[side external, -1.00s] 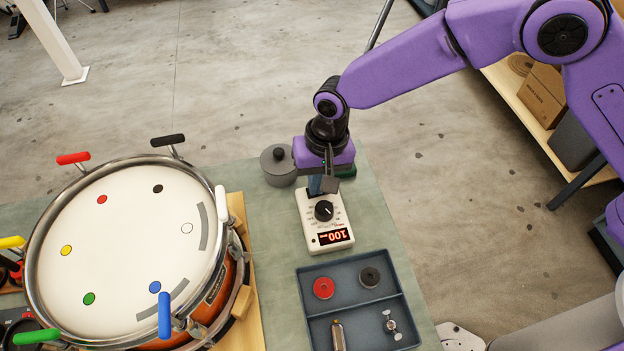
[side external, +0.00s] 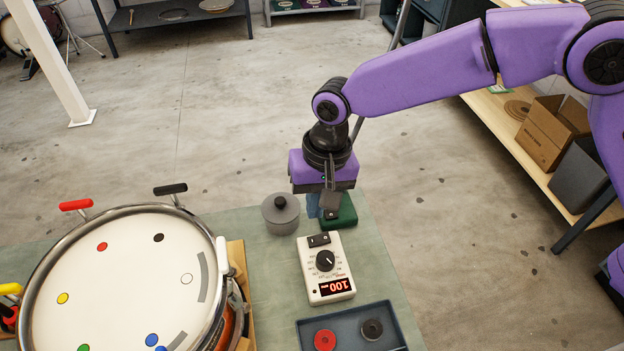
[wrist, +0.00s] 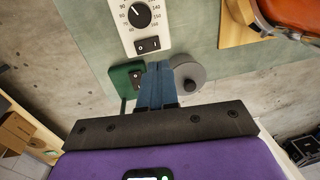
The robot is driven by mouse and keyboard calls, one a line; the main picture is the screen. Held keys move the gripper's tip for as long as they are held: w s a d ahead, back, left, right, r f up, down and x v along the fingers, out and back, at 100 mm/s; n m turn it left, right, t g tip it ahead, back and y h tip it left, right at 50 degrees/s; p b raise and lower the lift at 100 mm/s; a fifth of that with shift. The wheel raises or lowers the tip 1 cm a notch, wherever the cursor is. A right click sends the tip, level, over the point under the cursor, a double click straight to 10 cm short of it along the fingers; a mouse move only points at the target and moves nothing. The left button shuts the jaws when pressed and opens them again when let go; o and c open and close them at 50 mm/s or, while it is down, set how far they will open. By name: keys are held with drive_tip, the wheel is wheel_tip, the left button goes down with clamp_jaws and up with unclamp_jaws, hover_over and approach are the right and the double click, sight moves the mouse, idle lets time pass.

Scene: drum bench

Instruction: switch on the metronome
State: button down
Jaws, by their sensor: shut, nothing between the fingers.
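The metronome (side external: 326,268) is a white box lying on the bench, with a round black dial, a black rocker switch (side external: 319,240) and a red display (side external: 334,287) lit with 100. In the wrist view the rocker switch (wrist: 147,45) is uncovered, with its two marks visible; which side is pressed is hard to tell. My gripper (side external: 314,212) is shut and empty, pointing down behind the switch end of the metronome, apart from it. Its blue fingers (wrist: 157,85) lie together in the wrist view, between a green box and a grey pot.
The lidded grey pot (side external: 281,216) stands left of my gripper and the dark green box (side external: 343,212) right of it, both close. A drum (side external: 125,285) is at left. A tray (side external: 382,345) with red and black discs lies in front of the metronome.

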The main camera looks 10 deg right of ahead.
drive_tip(key=r, duration=0.6)
drive_tip(key=shift+a, duration=0.35)
drive_tip(key=s+d+n, duration=0.4)
drive_tip(key=s+d, duration=0.3)
drive_tip(key=d, duration=0.6)
drive_tip(key=s+d+r+n, duration=0.1)
drive_tip(key=s+d+n, duration=0.3)
drive_tip(key=s+d, duration=0.4)
drive_tip(key=s+d+n+h, duration=0.1)
drive_tip(key=s+d+n, duration=0.3)
drive_tip(key=d, duration=1.4)
drive_tip(key=s, duration=0.3)
drive_tip(key=shift+s+d+r+n, duration=0.2)
drive_tip(key=shift+d+r+n, duration=0.1)
drive_tip(key=shift+d+r, duration=0.1)
